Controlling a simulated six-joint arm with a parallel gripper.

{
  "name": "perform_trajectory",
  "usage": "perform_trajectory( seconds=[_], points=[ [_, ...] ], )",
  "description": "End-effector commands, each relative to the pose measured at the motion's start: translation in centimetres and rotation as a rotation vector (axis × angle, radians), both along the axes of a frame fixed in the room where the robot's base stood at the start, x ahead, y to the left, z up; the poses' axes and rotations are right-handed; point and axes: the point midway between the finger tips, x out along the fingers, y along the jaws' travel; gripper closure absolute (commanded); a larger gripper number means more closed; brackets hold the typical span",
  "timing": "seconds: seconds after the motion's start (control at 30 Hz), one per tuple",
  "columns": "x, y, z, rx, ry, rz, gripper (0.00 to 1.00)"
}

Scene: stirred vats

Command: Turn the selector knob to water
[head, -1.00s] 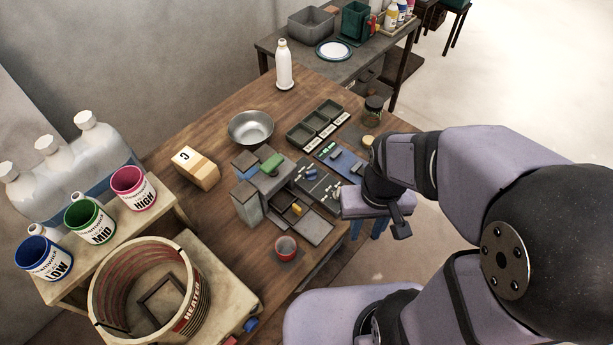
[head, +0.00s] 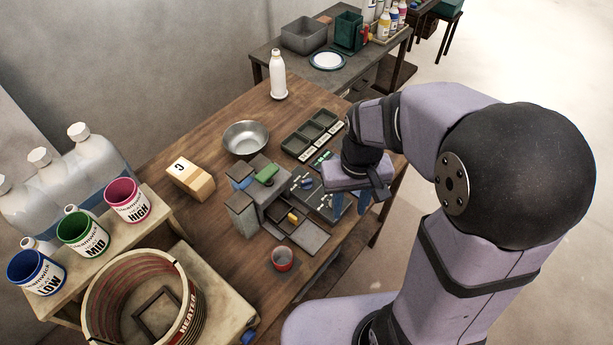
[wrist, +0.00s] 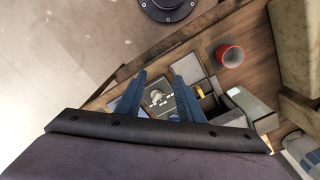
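In the wrist view, a pale round knob (wrist: 157,97) with small white labels sits on a dark panel (wrist: 168,110). It shows between my two blue fingers; the label words are too small to read. In the head view, the dark panel (head: 312,197) lies on the wooden table, left of my gripper (head: 350,208); I cannot tell the knob clearly there. My gripper points down over the panel's right side. Its fingers are apart with nothing between the tips (wrist: 160,76), and they appear to be above the knob, not touching it.
A grey block unit (head: 262,200) with drawers and a green piece stands left of the panel. A red cup (head: 282,259) is in front, a metal bowl (head: 245,138) and dark tray (head: 311,135) behind. The heater vat (head: 145,300) and paint cans stand at left.

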Motion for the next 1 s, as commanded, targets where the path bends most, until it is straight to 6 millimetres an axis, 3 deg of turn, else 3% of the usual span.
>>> perform_trajectory(
  seconds=[0.03, 0.2, 0.4, 0.63, 1.0],
  points=[
    [2.0, 0.7, -0.3, 0.0, 0.002, 0.021, 0.66],
    [8.1, 3.2, -0.8, 0.0, 0.004, 0.088, 0.66],
    [13.4, 6.1, -1.9, 0.001, 0.004, 0.154, 0.66],
    [15.9, 7.8, -2.6, 0.001, 0.003, 0.187, 0.66],
    [16.2, 8.0, -3.3, 0.0, 0.004, 0.191, 0.66]
  ],
)
